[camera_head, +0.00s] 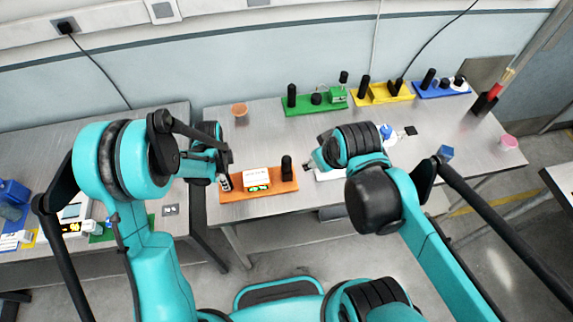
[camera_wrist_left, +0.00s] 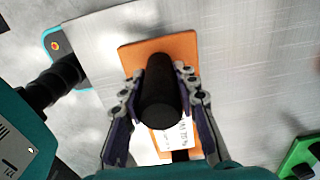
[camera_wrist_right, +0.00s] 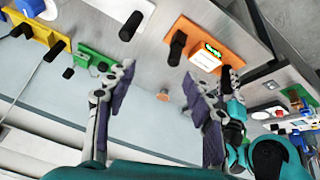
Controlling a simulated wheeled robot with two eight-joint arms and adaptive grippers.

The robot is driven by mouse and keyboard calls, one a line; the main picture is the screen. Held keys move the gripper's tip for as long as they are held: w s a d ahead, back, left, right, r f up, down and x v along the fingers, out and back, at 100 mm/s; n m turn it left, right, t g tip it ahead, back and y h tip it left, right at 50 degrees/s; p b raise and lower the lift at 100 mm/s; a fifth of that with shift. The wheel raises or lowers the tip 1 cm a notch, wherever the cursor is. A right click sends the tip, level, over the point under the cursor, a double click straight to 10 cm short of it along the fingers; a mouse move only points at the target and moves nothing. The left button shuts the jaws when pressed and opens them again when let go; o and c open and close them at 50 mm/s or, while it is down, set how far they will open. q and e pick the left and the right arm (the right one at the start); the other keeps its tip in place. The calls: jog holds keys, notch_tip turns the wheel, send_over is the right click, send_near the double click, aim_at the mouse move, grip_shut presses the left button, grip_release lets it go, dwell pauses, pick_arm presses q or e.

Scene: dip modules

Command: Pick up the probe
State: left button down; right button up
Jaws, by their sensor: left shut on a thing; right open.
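The orange module (camera_head: 235,193) lies near the front left of the middle table, with a white meter box (camera_head: 257,179) showing a green display. A black upright cylinder (camera_head: 286,168) stands at its right end. My left gripper (camera_head: 223,172) is at its left end. In the left wrist view its fingers (camera_wrist_left: 164,85) are shut on a black cylinder (camera_wrist_left: 160,98), apparently the probe, seen end-on over the orange board (camera_wrist_left: 165,50). Whether it is clear of the board cannot be told. My right gripper (camera_wrist_right: 158,75) is open and empty, its fingers wide apart.
Green (camera_head: 300,107), yellow (camera_head: 372,97) and blue (camera_head: 430,91) modules with black cylinders line the table's back. An orange-brown cup (camera_head: 240,109) and pink cup (camera_head: 508,142) stand apart. More modules sit on the left table. The table's back-middle is mostly clear.

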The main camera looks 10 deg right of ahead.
jog(key=w+a+f+n+g, duration=0.2)
jog(key=w+a+n+g, duration=0.1)
jog(key=w+n, duration=0.5)
jog(key=n+g, duration=0.2)
jog(key=n, duration=0.4)
send_over(287, 164)
jog(key=w, duration=0.2)
jog(key=f, duration=0.5)
jog(key=shift+s+d+f, duration=0.1)
jog(key=shift+d+f, duration=0.1)
jog(key=shift+f, duration=0.05)
jog(key=shift+a+f+g, duration=0.1)
jog(key=shift+f+g, duration=0.15)
jog(key=shift+g, duration=0.05)
notch_tip(287, 164, down, 6)
jog(key=shift+f, duration=0.15)
notch_tip(287, 164, down, 6)
jog(key=shift+r, duration=0.15)
grip_shut()
